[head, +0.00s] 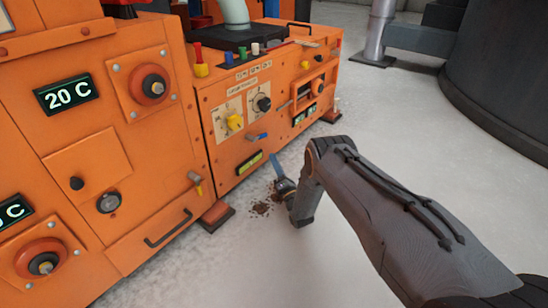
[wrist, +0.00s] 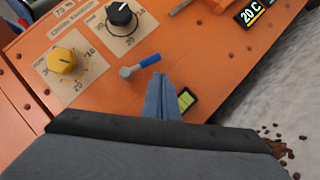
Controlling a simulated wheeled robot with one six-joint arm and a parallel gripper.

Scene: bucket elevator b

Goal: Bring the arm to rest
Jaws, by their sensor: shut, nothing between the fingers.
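My gripper (head: 277,164) is in front of the orange control panel (head: 225,102), low down near the blue-handled lever. In the wrist view my gripper (wrist: 160,82) shows as two blue-grey fingers pressed together, with nothing between them. The blue-handled lever (wrist: 139,66) is just left of the fingertips in the wrist view; I cannot tell if they touch. My arm (head: 385,205) reaches in from the lower right, bent at the elbow.
A yellow knob (wrist: 62,60) and a black knob (wrist: 121,14) are on the panel. A small green display (head: 249,163) is below the lever. Brown bits (head: 261,208) lie on the floor. Floor is clear right of the orange machine; a dark round tank (head: 505,75) stands beyond.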

